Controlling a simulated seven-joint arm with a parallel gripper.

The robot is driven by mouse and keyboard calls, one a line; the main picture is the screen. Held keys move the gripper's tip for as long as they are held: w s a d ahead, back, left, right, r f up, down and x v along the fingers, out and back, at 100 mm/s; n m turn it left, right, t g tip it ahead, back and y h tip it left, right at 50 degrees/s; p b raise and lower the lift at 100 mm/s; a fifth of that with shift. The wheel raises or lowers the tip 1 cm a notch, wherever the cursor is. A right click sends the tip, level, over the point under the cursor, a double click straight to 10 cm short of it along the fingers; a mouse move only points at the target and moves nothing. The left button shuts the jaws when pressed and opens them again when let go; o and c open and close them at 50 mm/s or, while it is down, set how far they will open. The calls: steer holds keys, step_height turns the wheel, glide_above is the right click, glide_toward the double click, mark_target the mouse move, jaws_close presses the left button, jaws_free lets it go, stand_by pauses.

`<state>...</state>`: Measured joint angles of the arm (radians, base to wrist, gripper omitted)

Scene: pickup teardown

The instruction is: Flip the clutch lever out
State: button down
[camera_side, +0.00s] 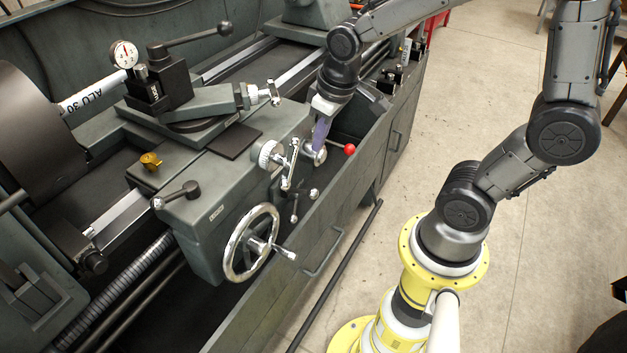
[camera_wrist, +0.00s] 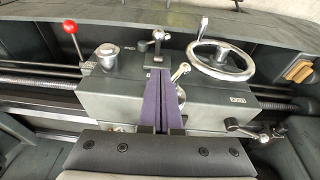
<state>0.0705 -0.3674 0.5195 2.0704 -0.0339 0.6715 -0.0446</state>
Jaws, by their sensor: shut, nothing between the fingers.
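Several levers sit on the lathe apron (camera_side: 205,225), and no label tells me which is the clutch lever. A red-balled lever (camera_side: 349,148) sticks out at the apron's right end; it shows at the upper left in the wrist view (camera_wrist: 70,27). My gripper (camera_side: 319,148) points down with purple fingers close to the red-balled lever's round hub. In the wrist view its fingers (camera_wrist: 158,72) are together and empty. Contact with any lever is unclear.
A chrome handwheel (camera_side: 250,244) and a chrome crank handle (camera_side: 290,165) are close by on the apron. A black-knobbed lever (camera_side: 178,194) is farther left.

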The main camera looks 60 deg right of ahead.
stand_by(0.3)
glide_above(317, 195)
steer(key=w, duration=0.1)
step_height(317, 195, down, 12)
steer(key=shift+f, duration=0.85)
steer(key=shift+s+f, duration=0.5)
steer(key=shift+f, duration=0.05)
stand_by(0.3)
steer(key=t, duration=0.1)
steer(key=s+f+t, duration=0.1)
steer(key=shift+f+t, duration=0.25)
steer(key=shift+t, duration=0.15)
steer(key=shift+s+f, duration=0.25)
steer(key=shift+f, duration=1)
steer(key=shift+s+f, duration=0.25)
steer(key=shift+f, duration=1)
